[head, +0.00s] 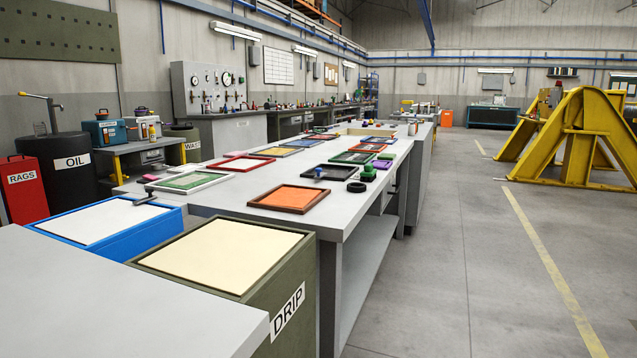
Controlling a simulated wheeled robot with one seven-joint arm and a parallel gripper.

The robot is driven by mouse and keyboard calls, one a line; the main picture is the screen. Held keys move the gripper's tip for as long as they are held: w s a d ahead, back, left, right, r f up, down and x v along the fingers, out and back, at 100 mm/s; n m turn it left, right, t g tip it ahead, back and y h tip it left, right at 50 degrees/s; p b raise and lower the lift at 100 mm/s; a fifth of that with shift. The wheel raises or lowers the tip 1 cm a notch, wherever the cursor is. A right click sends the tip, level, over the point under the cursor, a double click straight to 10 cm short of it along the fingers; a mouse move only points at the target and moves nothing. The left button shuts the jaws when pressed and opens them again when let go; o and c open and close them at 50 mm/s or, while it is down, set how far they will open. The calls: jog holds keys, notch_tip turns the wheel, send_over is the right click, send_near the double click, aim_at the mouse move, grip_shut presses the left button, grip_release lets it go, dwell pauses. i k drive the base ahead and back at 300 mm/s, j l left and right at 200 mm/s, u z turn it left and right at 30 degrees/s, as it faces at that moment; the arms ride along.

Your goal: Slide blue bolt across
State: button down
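A small blue piece (318,173) stands at the left part of a black-framed tray (340,178) on the long grey bench. It may be the blue bolt, but it is too small and far off to be sure. Neither my gripper nor my arm shows in this view, so its state and place are hidden.
An orange tray (290,197) lies nearer on the bench (230,193). A green knob-like piece (368,174) and a black ring (357,187) lie right of the black tray. The DRIP bin (225,255) and blue bin (105,220) stand in front.

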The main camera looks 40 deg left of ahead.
aim_at(320, 175)
jog(key=i+j+u, duration=0.25)
jog(key=i+u, duration=0.95)
jog(key=i, duration=0.15)
jog(key=i+l+u, duration=0.2)
jog(key=i+u, duration=0.2)
